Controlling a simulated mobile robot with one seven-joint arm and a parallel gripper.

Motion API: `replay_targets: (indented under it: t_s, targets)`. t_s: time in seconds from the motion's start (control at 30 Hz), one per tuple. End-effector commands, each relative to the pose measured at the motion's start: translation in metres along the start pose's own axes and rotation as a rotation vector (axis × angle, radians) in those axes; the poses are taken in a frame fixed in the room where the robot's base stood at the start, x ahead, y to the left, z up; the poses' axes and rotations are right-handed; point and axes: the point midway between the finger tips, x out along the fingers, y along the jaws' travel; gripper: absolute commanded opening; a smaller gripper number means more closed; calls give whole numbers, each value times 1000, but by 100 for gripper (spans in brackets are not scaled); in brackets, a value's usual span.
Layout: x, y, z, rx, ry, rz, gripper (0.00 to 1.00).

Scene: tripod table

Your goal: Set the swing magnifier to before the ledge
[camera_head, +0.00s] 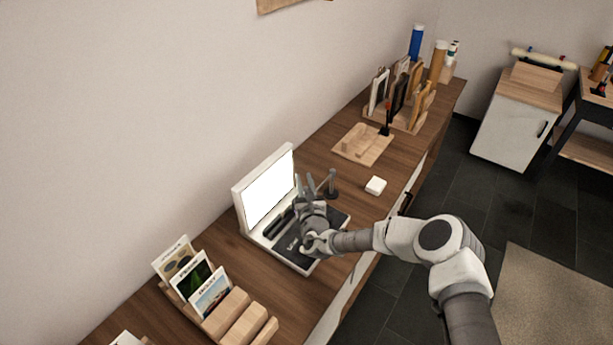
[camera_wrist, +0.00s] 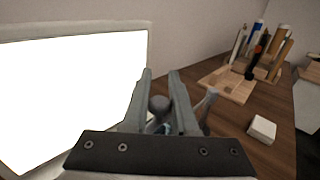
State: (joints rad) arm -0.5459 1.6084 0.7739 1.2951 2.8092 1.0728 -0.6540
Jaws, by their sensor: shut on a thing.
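The swing magnifier shows as a grey post (camera_head: 331,184) on the desk beside the lit white panel (camera_head: 268,189). Its post also shows in the wrist view (camera_wrist: 209,99), just right of my fingers. My gripper and hand hide most of the magnifier's arm and lens. I cannot clearly tell the ledge from the base's raised edge.
A small white block (camera_head: 375,186) lies right of the post. A wooden tray (camera_head: 363,145) and a rack of upright items (camera_head: 398,108) stand farther back. A wooden card holder (camera_head: 222,305) is at the near left. The wall closes off the left side.

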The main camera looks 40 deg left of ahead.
Motion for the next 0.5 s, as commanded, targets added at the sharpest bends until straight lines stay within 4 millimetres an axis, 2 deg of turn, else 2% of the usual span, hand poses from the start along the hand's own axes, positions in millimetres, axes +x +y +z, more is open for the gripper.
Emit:
replay_targets:
  t_s: [0.43, 0.47, 0.5]
  targets:
    - [1, 3, 2, 0, -4, 3, 0]
    - [1, 3, 2, 0, -4, 3, 30]
    - [1, 3, 2, 0, -4, 3, 37]
